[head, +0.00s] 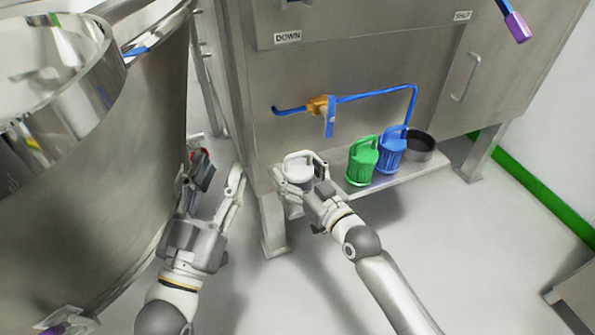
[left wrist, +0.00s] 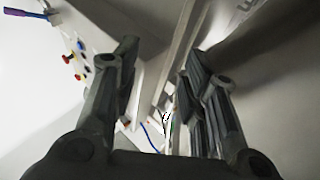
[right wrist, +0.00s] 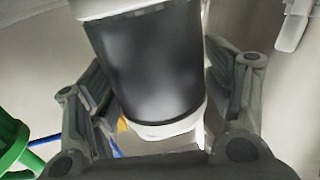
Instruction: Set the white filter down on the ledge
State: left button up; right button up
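The white filter (head: 299,168) is at the left end of the ledge (head: 338,172), below the steel cabinet. In the right wrist view the filter (right wrist: 152,65) shows a dark body between white ends, slightly tilted in the picture. Whether the filter's base touches the ledge is hidden by the gripper. My left gripper (head: 216,170) is open and empty, left of the ledge near the cabinet's corner; its spread fingers show in the left wrist view (left wrist: 157,62).
A green filter (head: 361,163), a blue filter (head: 391,152) and a dark round container (head: 419,146) stand on the ledge to the right. A blue pipe (head: 375,95) with a valve handle (head: 329,122) runs above. A large steel vessel (head: 140,130) crowds the left.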

jog(key=shift+r, duration=0.1)
dwell(0.3)
jog(key=shift+s+d, duration=0.1)
jog(key=shift+s, duration=0.05)
pick_arm(q)
notch_tip(320, 180, down, 12)
jog(key=s+a+g+y+p, duration=0.1)
jog(key=a+g+y+p, duration=0.1)
jog(key=g, duration=0.5)
jog(key=shift+g+p, duration=0.3)
jog(key=shift+p, duration=0.1)
pick_arm(e)
jog(key=s+d+m+h, duration=0.1)
jog(key=s+d+h, duration=0.1)
jog(key=s+d, duration=0.3)
jog(key=s+d+r+m+g+h, duration=0.1)
jog(key=s+d+m+h, duration=0.1)
jog(key=s+d, duration=0.3)
jog(key=s+d+r+m+h, duration=0.1)
jog(key=s+d+h, duration=0.2)
jog(key=s+d, duration=0.3)
jog(key=shift+s+r+g, duration=0.25)
jog(key=shift+s+g, duration=0.05)
pick_arm(q)
jog(key=shift+s+f, duration=0.15)
jog(key=shift+s, duration=0.05)
